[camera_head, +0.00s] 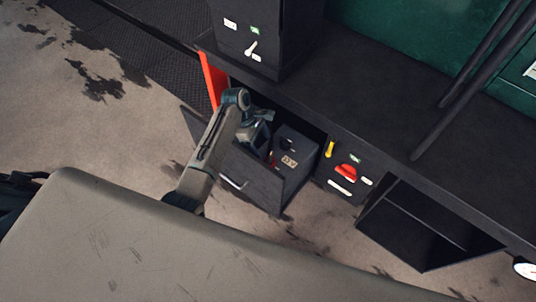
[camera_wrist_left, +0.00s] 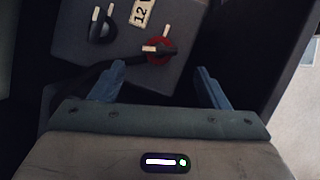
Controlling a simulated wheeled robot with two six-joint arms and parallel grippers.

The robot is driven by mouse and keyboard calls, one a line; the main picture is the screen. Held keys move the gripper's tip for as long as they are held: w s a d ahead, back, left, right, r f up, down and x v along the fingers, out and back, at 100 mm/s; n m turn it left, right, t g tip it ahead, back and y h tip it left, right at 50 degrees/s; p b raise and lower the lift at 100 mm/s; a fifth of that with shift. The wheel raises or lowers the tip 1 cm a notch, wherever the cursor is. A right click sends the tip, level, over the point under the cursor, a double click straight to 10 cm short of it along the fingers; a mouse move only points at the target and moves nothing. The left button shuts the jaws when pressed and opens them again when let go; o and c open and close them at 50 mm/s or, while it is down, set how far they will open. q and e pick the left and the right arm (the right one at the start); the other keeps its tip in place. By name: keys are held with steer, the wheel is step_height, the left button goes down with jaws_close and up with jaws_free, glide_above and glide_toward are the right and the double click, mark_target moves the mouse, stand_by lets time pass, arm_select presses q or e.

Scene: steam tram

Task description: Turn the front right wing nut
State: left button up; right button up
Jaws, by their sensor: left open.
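A dark battery-like box (camera_head: 296,150) sits in a pulled-out drawer (camera_head: 262,183) in the head view. In the left wrist view its top (camera_wrist_left: 75,45) carries a terminal with a red ring and a black and pale wing nut (camera_wrist_left: 158,50), and a black terminal with pale pieces (camera_wrist_left: 103,25). A pale label (camera_wrist_left: 141,13) reads 12. I cannot tell for sure which is the front right wing nut. My left gripper (camera_wrist_left: 160,82) is open and empty, its fingers either side of and just short of the red-ringed terminal. It also shows in the head view (camera_head: 262,143) over the drawer.
The drawer walls stand close around the box. A panel with a red handle (camera_head: 346,172) and a yellow lever (camera_head: 329,149) is right of it. A red panel (camera_head: 213,80) stands behind my arm. An open dark compartment (camera_head: 425,225) is at right.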

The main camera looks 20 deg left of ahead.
mark_target(269, 156)
arm_select(q)
steer(key=x, duration=0.7)
steer(key=shift+f+p, duration=0.2)
steer(key=shift+p, duration=0.1)
steer(key=c, duration=1)
